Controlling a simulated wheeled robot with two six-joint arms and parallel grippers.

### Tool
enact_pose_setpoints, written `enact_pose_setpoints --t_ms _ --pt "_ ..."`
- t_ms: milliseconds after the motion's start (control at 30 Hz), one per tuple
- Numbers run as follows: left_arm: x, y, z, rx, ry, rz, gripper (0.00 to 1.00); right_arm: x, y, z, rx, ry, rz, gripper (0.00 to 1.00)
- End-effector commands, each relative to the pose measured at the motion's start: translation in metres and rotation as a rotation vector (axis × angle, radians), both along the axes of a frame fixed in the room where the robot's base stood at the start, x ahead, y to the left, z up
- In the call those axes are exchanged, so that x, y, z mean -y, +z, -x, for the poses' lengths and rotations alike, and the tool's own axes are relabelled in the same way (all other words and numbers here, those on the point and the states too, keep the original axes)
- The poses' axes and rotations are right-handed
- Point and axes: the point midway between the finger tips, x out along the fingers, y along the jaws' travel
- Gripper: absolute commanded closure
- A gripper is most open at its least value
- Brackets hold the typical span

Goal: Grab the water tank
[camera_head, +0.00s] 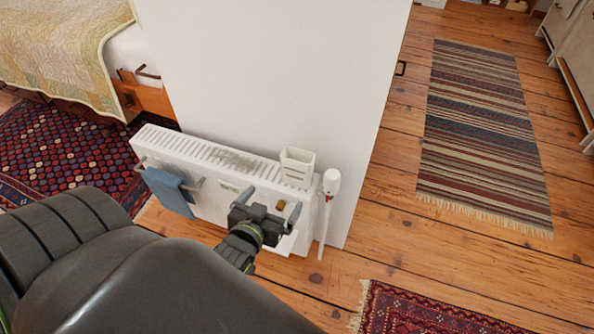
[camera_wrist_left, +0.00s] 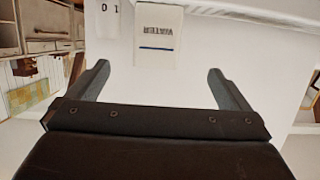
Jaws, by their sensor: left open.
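The water tank (camera_head: 297,165) looks like a white, open-topped box at the right end of the white radiator in the head view. Its lower part is hard to tell from the radiator. In the left wrist view a white box lettered WATER (camera_wrist_left: 158,42), with a dark blue line, lies ahead between the fingers; it appears to be this tank. My left gripper (camera_head: 272,199) is open in front of the radiator, below the tank's top. In the left wrist view its fingers (camera_wrist_left: 158,70) stand wide apart with nothing between their tips. My right gripper is not in view.
The radiator (camera_head: 185,148) stands against a white wall end. A blue cloth (camera_head: 168,191) hangs on its rail, left of my gripper. A white valve with a red mark (camera_head: 331,182) and its pipe stand close on the right. Wooden floor (camera_head: 400,240) lies open to the right.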

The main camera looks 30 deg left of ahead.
Motion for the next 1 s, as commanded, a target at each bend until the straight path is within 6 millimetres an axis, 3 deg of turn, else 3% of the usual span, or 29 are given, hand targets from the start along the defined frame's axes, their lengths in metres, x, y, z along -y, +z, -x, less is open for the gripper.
enact_pose_setpoints --t_ms 167,700,1000 --pt "-0.003 0.0 -0.015 0.016 -0.001 -0.005 0.0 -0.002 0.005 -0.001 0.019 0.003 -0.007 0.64" --pt "-0.024 -0.028 -0.104 0.014 0.001 -0.003 0.0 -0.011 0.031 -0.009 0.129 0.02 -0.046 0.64" --pt "-0.028 -0.032 -0.122 0.015 0.002 -0.002 0.0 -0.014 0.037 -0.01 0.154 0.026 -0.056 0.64"
